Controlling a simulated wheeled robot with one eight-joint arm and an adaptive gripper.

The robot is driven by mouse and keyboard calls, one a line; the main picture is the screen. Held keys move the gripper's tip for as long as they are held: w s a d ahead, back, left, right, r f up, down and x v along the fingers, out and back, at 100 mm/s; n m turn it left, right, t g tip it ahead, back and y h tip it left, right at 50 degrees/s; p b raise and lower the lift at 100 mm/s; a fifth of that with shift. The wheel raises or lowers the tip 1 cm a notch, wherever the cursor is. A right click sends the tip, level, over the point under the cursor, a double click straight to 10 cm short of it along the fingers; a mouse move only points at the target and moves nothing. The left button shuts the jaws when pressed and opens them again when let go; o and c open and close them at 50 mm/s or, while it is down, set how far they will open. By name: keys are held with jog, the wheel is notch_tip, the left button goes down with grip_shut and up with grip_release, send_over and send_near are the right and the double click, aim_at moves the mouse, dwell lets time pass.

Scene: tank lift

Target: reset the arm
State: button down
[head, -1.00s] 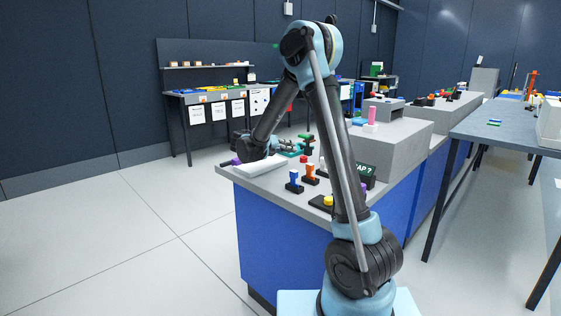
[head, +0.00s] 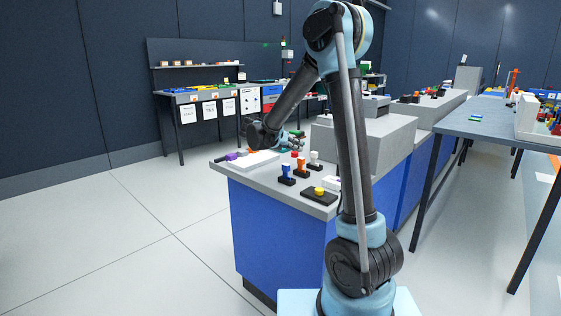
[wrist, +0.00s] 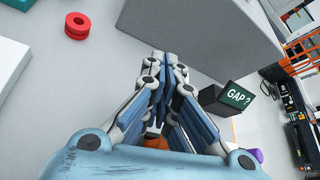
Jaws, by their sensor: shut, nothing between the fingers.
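My gripper (head: 299,139) is in the head view, over the near end of the blue-sided counter (head: 228,170), held above its top. In the wrist view my gripper (wrist: 168,60) has its fingers together with nothing between them. My dark upper arm rises from its pale blue base and bends down to the left toward the counter. Below and in front of the gripper, the counter holds a blue piece (head: 286,172), an orange piece (head: 302,168) and a white piece (head: 315,159) standing on dark bases.
A grey block (head: 375,145) stands to the gripper's right. A yellow button (head: 319,191) sits nearer. The floor at left is clear.

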jog(key=s+d+m+g+y, duration=0.2)
jog(key=s+d+m+y, duration=0.3)
jog(key=s+d+m, duration=0.6)
jog(key=s+m+y, duration=0.1)
jog(key=s+m, duration=0.3)
jog(key=m, duration=0.1)
jog(key=s+d+m+y, duration=0.1)
jog(key=s+m+y, duration=0.1)
jog(key=s+m, duration=0.3)
jog(key=s+f+m+t+y, duration=0.1)
jog(key=s+m, duration=0.4)
jog(key=shift+s+d+f+y, duration=0.1)
jog(key=shift+s+d+y, duration=0.1)
jog(key=shift+d+y, duration=0.2)
jog(key=m, duration=0.1)
jog(key=s+m, duration=0.2)
jog(key=shift+s+a+f+t+y, duration=0.1)
jog(key=shift+a+f+t+y, duration=0.05)
jog(key=shift+f+t+y, duration=0.15)
jog(key=s+f+g, duration=0.4)
jog(key=s+f, duration=0.7)
jog(key=s, duration=0.4)
jog(key=shift+s+a+m+g, duration=0.15)
jog(key=shift+a+m+g, duration=0.15)
jog(key=shift+g, duration=0.1)
